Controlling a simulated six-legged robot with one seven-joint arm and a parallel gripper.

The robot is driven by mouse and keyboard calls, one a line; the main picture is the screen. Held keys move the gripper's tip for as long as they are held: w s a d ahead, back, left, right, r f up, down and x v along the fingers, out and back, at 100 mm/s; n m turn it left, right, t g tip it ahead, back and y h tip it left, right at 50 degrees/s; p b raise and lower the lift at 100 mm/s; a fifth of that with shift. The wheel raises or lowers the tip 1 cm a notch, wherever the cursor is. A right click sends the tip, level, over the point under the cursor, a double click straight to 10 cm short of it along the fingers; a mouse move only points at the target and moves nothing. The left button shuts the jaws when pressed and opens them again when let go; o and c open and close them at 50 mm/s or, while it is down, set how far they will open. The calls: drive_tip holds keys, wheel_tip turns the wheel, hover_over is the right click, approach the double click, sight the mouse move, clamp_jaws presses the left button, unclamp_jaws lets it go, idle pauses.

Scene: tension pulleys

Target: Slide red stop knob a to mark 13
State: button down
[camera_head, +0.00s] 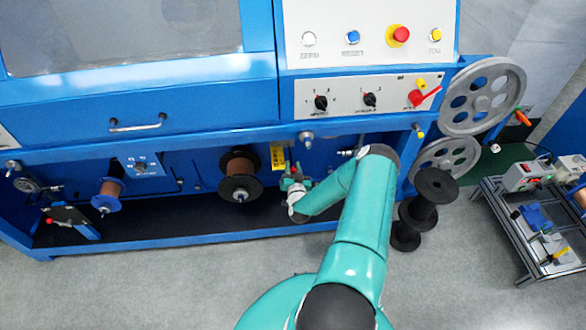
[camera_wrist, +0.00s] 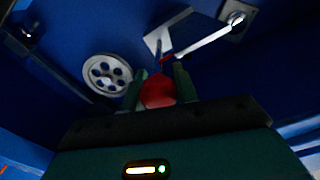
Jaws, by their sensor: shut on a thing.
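The red stop knob (camera_wrist: 157,91) shows in the wrist view, between the two green fingers of my gripper (camera_wrist: 160,88). The fingers are shut on it, one on each side. A thin silver rod with a red end lies just beyond the knob, over a pale plate. In the head view my gripper (camera_head: 292,180) is at the blue machine's lower recess, below a yellow label (camera_head: 278,157). No mark numbers can be read in either view.
A copper-wound spool (camera_head: 239,172) sits left of my gripper. Black spools (camera_head: 435,187) stand stacked right of my arm. A grey pulley wheel (camera_wrist: 107,74) is left of the knob in the wrist view. A wheeled frame (camera_head: 520,235) stands at right.

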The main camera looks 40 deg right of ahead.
drive_tip(key=x, duration=0.4)
drive_tip(key=shift+w+d, duration=0.2)
drive_tip(key=shift+d, duration=0.05)
drive_tip(key=c, duration=1.1)
unclamp_jaws()
drive_tip(key=v, duration=1.4)
drive_tip(key=shift+w+a, duration=0.1)
